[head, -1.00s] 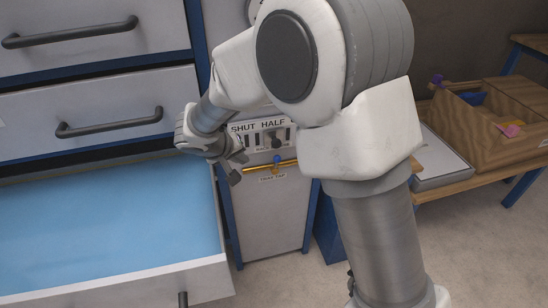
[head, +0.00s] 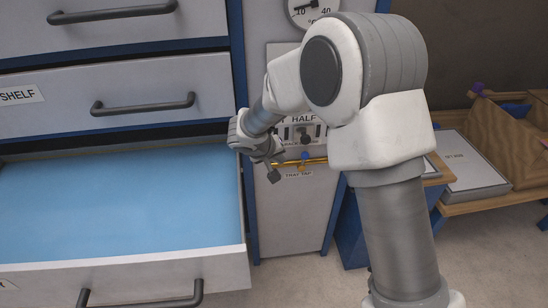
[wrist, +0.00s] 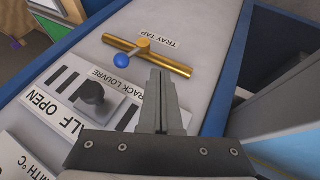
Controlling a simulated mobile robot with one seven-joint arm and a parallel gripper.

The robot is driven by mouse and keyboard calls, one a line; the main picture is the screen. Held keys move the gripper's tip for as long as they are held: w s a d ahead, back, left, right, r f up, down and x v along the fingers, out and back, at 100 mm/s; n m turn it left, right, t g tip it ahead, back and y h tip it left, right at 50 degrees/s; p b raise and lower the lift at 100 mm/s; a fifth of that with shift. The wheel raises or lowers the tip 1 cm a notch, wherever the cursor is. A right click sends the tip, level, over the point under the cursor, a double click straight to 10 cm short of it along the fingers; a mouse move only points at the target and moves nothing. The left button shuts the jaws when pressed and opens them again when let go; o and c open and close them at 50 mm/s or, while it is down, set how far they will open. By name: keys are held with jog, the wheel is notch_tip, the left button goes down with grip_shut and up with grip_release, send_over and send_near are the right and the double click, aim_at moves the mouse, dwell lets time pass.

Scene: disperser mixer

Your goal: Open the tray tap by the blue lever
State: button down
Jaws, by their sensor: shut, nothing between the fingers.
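The tray tap is a brass pipe (wrist: 172,64) on the grey panel, with the printed label "TRAY TAP" beside it. Its lever ends in a blue ball (wrist: 122,60), standing out across the pipe in the wrist view. In the head view the blue ball (head: 305,156) shows just right of my gripper (head: 273,173), with the brass pipe (head: 316,161) partly behind my arm. My gripper (wrist: 160,76) is shut and empty. In the wrist view its fingertips appear beside the pipe, right of the blue ball, and apart from the ball; whether they touch the pipe I cannot tell.
A louvre control with a black knob (wrist: 92,92) sits near the tap on the panel. An open drawer with a blue inside (head: 110,210) is at the left. A wooden bench with a box (head: 505,140) stands at the right.

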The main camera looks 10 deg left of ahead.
jog(key=shift+w+d+f, duration=0.25)
jog(key=shift+w+d, duration=0.5)
jog(key=shift+d, duration=0.25)
jog(key=shift+w+d+f, duration=0.25)
jog(key=shift+w+d, duration=0.45)
jog(key=shift+d, duration=0.3)
